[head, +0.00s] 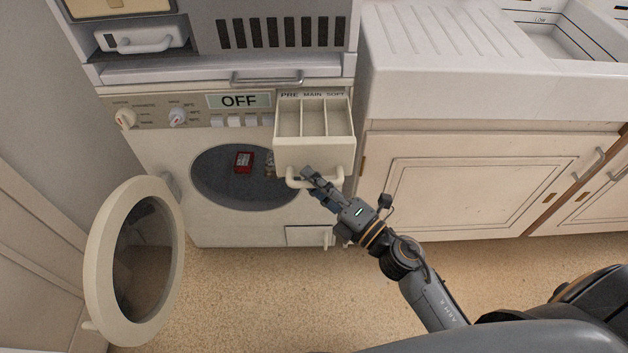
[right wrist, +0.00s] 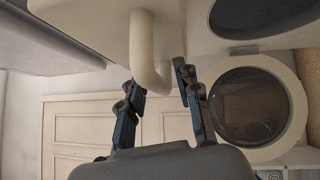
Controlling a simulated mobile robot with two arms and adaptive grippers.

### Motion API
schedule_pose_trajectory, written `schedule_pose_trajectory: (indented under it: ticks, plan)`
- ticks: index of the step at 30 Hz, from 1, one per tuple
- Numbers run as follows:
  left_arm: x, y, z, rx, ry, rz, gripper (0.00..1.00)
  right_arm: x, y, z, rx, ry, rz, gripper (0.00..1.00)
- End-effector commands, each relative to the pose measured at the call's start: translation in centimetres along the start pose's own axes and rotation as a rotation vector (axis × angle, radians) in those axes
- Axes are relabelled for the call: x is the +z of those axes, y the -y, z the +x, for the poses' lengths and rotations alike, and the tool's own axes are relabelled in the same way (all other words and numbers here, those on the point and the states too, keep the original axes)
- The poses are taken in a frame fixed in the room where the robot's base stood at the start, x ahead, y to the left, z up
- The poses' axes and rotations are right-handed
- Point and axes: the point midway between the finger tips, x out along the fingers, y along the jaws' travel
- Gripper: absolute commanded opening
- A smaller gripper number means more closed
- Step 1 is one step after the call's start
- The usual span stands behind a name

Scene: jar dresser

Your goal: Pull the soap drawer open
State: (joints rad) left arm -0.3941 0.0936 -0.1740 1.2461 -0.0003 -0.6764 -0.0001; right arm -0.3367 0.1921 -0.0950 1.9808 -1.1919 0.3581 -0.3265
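The soap drawer (head: 314,153) juts out from the top right of the washing machine, open, with its compartments showing under the PRE, MAIN and SOFT labels. Its pale loop handle (head: 331,183) is on the lower front. My right gripper (head: 312,178) is at the left part of this handle. My left gripper is not in view.
The round washer door (head: 97,265) stands open at the left. A red box (head: 243,162) lies inside the drum. A cream cupboard (head: 465,185) under a white sink (head: 460,50) stands to the right. The speckled floor (head: 250,300) in front is clear.

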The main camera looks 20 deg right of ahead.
Motion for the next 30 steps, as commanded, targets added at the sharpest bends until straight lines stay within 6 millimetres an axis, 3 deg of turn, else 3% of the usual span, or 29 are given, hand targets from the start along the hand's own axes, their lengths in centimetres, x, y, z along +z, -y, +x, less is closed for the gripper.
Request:
schedule_pose_trajectory:
  ticks: [11,24,30]
  plan:
    - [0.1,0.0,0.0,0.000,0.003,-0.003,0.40,0.0,0.0,-0.6,0.000,0.001,0.003,0.37]
    - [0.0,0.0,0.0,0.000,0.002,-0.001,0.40,0.0,0.1,-9.1,-0.003,0.001,0.003,0.37]
    - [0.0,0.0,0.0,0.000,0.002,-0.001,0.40,0.0,0.0,-11.5,-0.001,0.000,0.002,0.37]
